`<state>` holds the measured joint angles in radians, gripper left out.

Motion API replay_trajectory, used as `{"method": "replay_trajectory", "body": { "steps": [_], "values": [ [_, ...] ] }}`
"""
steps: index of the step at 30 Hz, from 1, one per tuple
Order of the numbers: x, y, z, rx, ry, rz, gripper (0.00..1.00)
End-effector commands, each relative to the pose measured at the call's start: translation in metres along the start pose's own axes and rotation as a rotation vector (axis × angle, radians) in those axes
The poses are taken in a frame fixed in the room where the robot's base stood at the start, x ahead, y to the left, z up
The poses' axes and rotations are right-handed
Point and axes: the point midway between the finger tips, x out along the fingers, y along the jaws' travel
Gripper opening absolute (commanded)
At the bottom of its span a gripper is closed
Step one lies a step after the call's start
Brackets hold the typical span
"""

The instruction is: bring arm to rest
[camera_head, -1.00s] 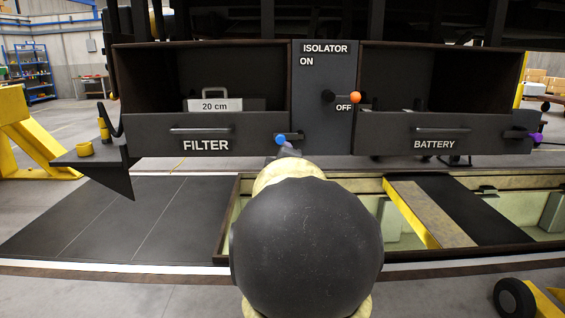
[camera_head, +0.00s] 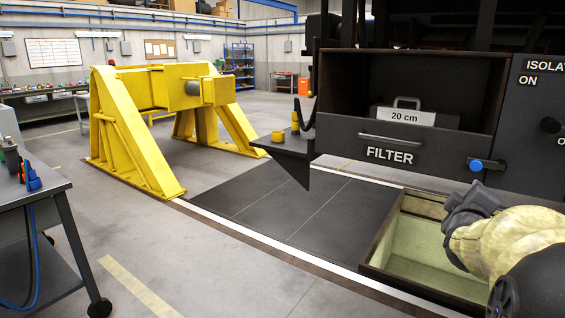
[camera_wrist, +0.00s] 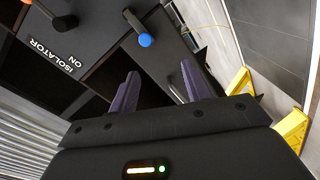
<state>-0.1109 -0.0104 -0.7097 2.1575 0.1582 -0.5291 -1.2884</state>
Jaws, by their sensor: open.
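My gripper (camera_wrist: 160,88) shows in the wrist view with its two dark fingers apart and nothing between them. In the head view my arm reaches in from the lower right, and the dark gripper body (camera_head: 470,205) is in front of the railcar, below the FILTER box. The fingertips are hard to make out there. A blue knob (camera_head: 476,165) sits at the right end of the FILTER front, just above the gripper. It also shows in the wrist view (camera_wrist: 145,40), beyond the fingers and apart from them.
The FILTER box (camera_head: 345,140) holds a case labelled 20 cm (camera_head: 405,118). The isolator panel (camera_head: 535,110) is cut off at right. A yellow frame (camera_head: 130,130) and a workbench (camera_head: 40,190) stand left. The floor between is clear.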

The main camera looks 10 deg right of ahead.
Motion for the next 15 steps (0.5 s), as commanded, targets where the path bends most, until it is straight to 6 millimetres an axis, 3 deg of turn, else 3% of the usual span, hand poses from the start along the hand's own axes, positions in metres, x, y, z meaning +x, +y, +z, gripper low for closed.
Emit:
{"method": "replay_trajectory", "body": {
  "steps": [5, 8, 15],
  "values": [
    [-0.018, -0.079, -0.025, 0.156, 0.009, -0.24, 0.49],
    [-0.042, -0.134, -0.039, 0.262, -0.02, -0.419, 0.49],
    [-0.129, -0.251, -0.053, 0.448, -0.217, -0.817, 0.49]
  ]
}}
